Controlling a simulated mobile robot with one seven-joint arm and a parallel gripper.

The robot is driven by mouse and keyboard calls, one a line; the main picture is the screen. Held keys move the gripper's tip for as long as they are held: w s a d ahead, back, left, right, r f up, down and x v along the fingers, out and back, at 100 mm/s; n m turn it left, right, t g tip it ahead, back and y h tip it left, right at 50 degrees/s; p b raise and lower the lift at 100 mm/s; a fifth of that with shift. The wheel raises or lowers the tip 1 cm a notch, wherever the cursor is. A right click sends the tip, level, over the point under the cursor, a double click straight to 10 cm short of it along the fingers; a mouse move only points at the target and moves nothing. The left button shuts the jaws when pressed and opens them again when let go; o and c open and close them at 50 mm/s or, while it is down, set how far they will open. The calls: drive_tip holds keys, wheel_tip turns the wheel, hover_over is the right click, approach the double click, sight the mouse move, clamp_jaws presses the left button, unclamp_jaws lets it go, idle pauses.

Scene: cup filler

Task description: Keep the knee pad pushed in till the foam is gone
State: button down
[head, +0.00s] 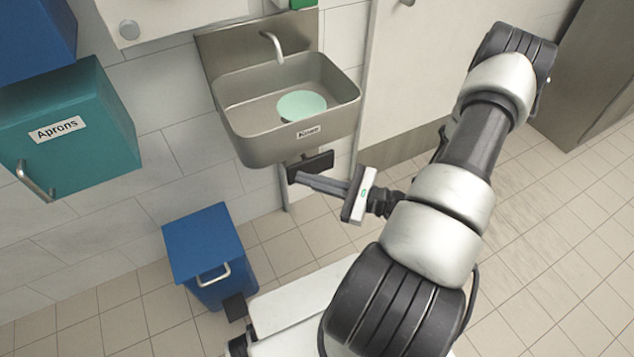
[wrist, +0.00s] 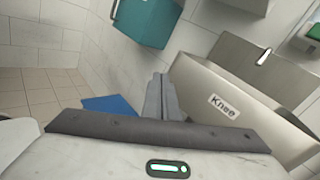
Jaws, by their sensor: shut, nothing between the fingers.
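The steel sink (head: 240,135) hangs on the wall with a "Knee" label on its front; it also shows in the wrist view (wrist: 205,80). A pale green round patch, seemingly the foam (head: 302,104), lies in the basin under the tap (head: 272,45). No water stream shows. The dark knee pad (head: 318,161) is below the basin front. My gripper (head: 296,177) is shut and empty, its tips overlapping the pad's lower left edge in the head view. I cannot tell whether they touch it. The wrist view shows the closed fingers (wrist: 160,85) beside the sink; the pad is hidden there.
A teal "Aprons" cabinet (head: 100,150) hangs at left, with a blue box (head: 30,40) above it. A blue pedal bin (head: 205,245) stands on the floor left of the sink. Tiled floor is clear at right (head: 560,230).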

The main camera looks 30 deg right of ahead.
sight(312, 170)
drive_tip(key=s+d+f+m+t+h+b, duration=0.1)
drive_tip(key=d+f+m+h, duration=0.3)
drive_tip(key=f, duration=0.4)
drive_tip(key=s+d+f+m+t+h+b, duration=0.1)
drive_tip(key=s+d+f+m+t+h, duration=0.1)
drive_tip(key=d+f+m+t+h, duration=0.2)
wheel_tip(312, 170, down, 4)
drive_tip(key=m+h, duration=0.3)
drive_tip(key=shift+m+h+b, duration=0.3)
drive_tip(key=shift+b, duration=0.1)
drive_tip(key=shift+r, duration=0.1)
drive_tip(key=w, duration=0.4)
drive_tip(key=w+b, duration=0.1)
drive_tip(key=w, duration=0.3)
drive_tip(key=w+b, duration=0.1)
drive_tip(key=w, duration=0.4)
drive_tip(key=shift+a, duration=0.25)
drive_tip(key=shift+w, duration=0.45)
